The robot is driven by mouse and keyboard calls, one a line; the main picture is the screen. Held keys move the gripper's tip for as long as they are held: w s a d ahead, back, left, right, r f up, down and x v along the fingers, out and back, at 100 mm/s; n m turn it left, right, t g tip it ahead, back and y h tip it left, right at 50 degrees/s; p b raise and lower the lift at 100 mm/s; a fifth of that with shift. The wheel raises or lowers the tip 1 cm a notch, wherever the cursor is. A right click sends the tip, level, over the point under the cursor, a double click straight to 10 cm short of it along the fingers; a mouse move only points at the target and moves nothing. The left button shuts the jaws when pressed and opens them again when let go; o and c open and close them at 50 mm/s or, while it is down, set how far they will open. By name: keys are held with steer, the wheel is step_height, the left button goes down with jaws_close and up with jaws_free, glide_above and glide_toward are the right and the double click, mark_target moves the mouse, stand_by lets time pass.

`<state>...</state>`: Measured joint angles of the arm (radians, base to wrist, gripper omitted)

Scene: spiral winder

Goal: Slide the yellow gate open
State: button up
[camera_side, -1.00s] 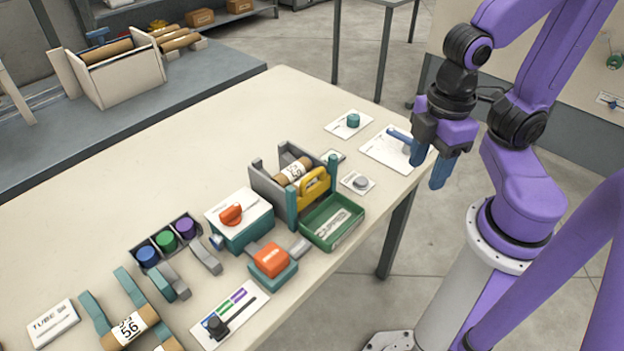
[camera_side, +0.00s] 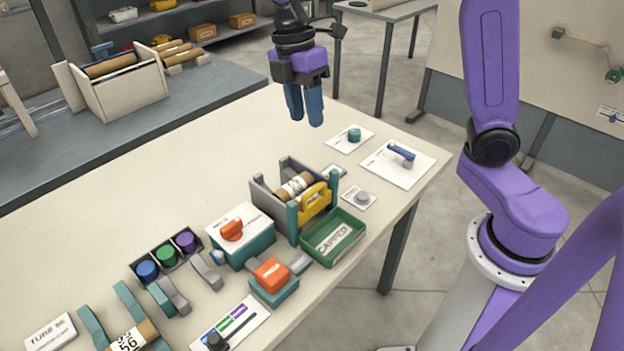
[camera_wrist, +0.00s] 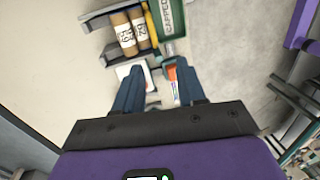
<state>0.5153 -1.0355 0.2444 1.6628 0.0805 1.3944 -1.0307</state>
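The yellow gate (camera_side: 313,203) stands across the front of a grey rack (camera_side: 270,207), between teal posts. It has a raised handle-like loop. Labelled brown tubes (camera_side: 294,187) lie in the rack behind it. In the wrist view, the gate (camera_wrist: 151,22) is a thin yellow strip at the top, beside the tubes (camera_wrist: 124,33). My gripper (camera_side: 305,119) hangs in the air above the far part of the table, behind the rack and well clear of the gate. Its blue fingers (camera_wrist: 160,76) are apart with nothing between them.
A green "CAPPED" tray (camera_side: 333,237) sits right in front of the gate. A teal box with an orange knob (camera_side: 232,231) stands left of the rack. Cards with a teal knob (camera_side: 354,134) and a blue lever (camera_side: 401,153) lie to the right. The table's back left is clear.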

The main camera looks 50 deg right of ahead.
steer(key=w, duration=0.2)
glide_toward(314, 188)
steer(key=f, duration=0.2)
steer(key=s+f, duration=0.1)
steer(key=f, duration=0.5)
steer(key=shift+s, duration=0.15)
steer(key=shift+r, duration=0.1)
jaws_close()
